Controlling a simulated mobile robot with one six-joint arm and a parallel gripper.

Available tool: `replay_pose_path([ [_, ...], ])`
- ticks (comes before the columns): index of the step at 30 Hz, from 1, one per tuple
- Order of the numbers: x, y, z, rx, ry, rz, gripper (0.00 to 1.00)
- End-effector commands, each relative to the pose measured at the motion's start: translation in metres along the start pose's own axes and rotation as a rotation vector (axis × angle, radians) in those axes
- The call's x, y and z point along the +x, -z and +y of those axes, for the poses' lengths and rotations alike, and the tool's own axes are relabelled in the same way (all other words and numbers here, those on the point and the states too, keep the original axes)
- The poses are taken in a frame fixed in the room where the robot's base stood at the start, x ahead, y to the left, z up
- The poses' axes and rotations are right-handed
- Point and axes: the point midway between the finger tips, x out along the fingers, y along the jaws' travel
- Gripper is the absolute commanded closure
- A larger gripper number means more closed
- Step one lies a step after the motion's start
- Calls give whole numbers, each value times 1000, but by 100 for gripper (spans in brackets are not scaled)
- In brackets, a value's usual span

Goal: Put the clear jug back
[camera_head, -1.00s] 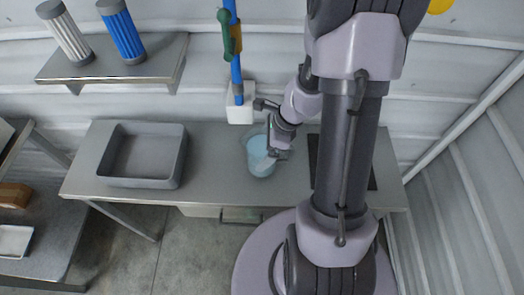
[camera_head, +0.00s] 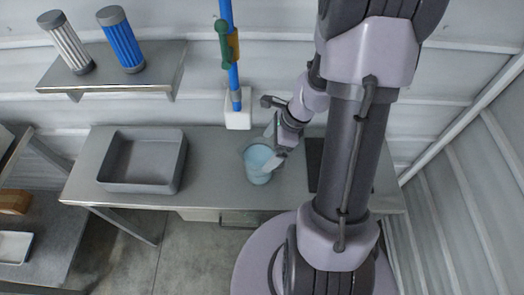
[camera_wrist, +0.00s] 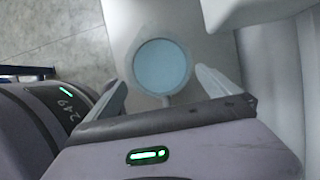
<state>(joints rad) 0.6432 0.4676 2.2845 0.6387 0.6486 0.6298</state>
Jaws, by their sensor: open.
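The clear jug (camera_head: 256,164), with pale blue contents, stands upright on the grey bench (camera_head: 215,185), near its middle. In the wrist view the jug (camera_wrist: 162,66) is seen from above, with its handle toward my gripper. My gripper (camera_head: 273,147) is at the jug's right side in the head view. In the wrist view its two pale fingers are spread apart, and the jug lies just beyond my open gripper (camera_wrist: 165,90). I see nothing held between the fingers. Whether a finger touches the jug cannot be told.
A grey basin (camera_head: 142,185) sits on the bench's left. A dark flat panel (camera_head: 314,160) lies at the right, partly behind my arm. A white block (camera_head: 238,119) with a blue pipe and green-handled valve (camera_head: 224,40) is on the wall behind. A shelf (camera_head: 110,82) holds two filter cartridges.

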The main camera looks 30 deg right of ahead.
Motion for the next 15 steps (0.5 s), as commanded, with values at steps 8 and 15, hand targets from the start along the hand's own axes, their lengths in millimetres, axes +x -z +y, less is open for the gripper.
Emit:
replay_pose_path([
  [8, -53, -3, 0, -12, 3, 1, 0],
  [15, -133, -116, 50, -776, 92, 79, 0],
])
